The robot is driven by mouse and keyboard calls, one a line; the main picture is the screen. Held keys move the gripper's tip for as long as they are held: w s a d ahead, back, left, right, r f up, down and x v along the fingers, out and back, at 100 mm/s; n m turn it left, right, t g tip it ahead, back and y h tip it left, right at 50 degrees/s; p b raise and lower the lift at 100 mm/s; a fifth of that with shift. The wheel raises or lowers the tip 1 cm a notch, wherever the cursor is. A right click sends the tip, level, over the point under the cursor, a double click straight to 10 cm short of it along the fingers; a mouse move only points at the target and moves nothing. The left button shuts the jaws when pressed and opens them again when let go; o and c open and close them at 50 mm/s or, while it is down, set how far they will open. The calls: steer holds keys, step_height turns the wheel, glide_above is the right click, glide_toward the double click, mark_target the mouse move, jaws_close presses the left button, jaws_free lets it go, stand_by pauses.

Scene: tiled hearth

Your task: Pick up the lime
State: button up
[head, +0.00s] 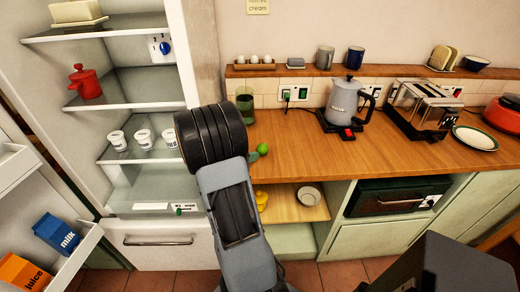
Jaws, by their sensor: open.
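The lime (262,149) is a small bright green ball on the wooden counter (310,160), near its left front edge. It sits just right of my arm, whose thick dark joint and grey link fill the middle of the view. My gripper cannot be made out; my arm hides that area. I cannot tell how far the gripper is from the lime.
A green glass (245,104) stands behind the lime. A kettle (343,104), a toaster (420,108) and a plate (475,138) are to the right. An open fridge (150,52) is at left. The counter between lime and kettle is clear.

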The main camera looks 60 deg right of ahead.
mark_target(259, 149)
steer(key=shift+x, duration=3.05)
steer(key=c, duration=1)
